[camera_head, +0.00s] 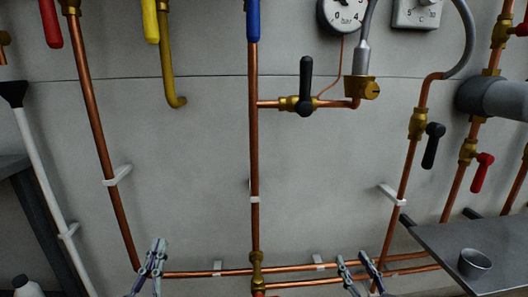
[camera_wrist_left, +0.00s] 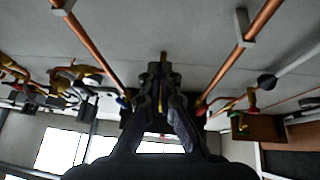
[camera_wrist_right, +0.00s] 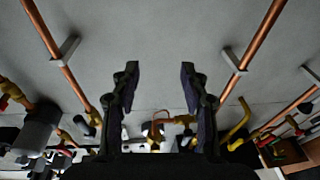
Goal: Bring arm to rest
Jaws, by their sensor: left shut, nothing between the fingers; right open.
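My left gripper (camera_head: 156,250) is at the bottom of the head view, left of the middle, in front of the lower end of a copper pipe. Its fingers are shut and empty; the left wrist view shows the fingers together (camera_wrist_left: 163,75). My right gripper (camera_head: 356,262) is at the bottom of the head view, right of the middle, in front of the low horizontal pipes. Its fingers are apart with nothing between them, as the right wrist view also shows (camera_wrist_right: 158,85). Both arms are mostly below the head view's edge.
Copper pipes (camera_head: 254,150) run up the grey wall (camera_head: 190,200). A black-handled valve (camera_head: 305,90) and a pressure gauge (camera_head: 342,12) are at upper middle. A grey shelf (camera_head: 440,245) with a metal cup (camera_head: 474,263) is at lower right. A white bottle (camera_head: 27,288) is at lower left.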

